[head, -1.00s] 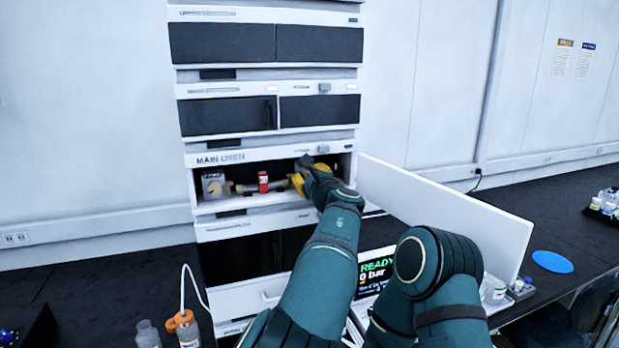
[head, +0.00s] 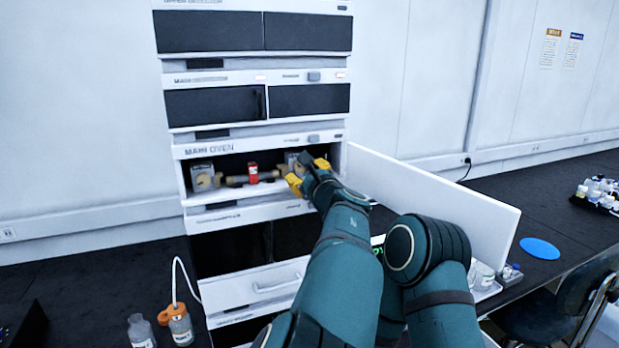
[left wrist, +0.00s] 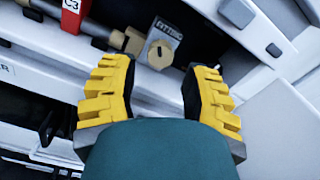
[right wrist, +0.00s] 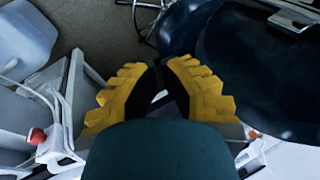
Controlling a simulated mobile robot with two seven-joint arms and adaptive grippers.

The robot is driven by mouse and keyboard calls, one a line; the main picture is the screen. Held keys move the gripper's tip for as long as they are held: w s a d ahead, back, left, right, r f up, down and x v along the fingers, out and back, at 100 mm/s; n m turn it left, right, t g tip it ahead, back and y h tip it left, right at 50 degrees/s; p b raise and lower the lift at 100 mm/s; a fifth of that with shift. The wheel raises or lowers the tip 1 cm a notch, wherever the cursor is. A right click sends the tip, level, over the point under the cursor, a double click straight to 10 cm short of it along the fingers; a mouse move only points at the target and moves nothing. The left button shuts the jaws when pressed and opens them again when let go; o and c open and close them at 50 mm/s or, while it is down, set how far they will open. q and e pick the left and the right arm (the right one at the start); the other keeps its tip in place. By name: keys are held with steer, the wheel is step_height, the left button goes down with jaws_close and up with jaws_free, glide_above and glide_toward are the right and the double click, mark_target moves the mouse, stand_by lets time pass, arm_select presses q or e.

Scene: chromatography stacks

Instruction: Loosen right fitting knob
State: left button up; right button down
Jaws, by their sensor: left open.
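The right fitting knob is a tan round knob with a dark slot (left wrist: 160,54), on a grey block marked "FITTING" in the left wrist view. In the head view the right fitting block (head: 292,159) shows partly behind my left gripper (head: 308,174), inside the open main oven (head: 182,180). My left gripper (left wrist: 165,75) is open and empty, its yellow fingers apart in front of the knob, which lies just beyond the fingertips. A column with a red C3 tag (head: 253,173) runs left to another fitting (head: 203,178). My right gripper (right wrist: 160,72) is away over the floor, its fingers close together.
The white oven door (head: 440,205) stands open to the right of my left arm. Bottles (head: 180,325) stand at the lower left, one with an orange cap and tube. A blue disc (head: 540,248) lies on the dark bench at right, by a chair (head: 560,300).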

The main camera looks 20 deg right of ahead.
arm_select(q)
steer(key=shift+s, duration=1)
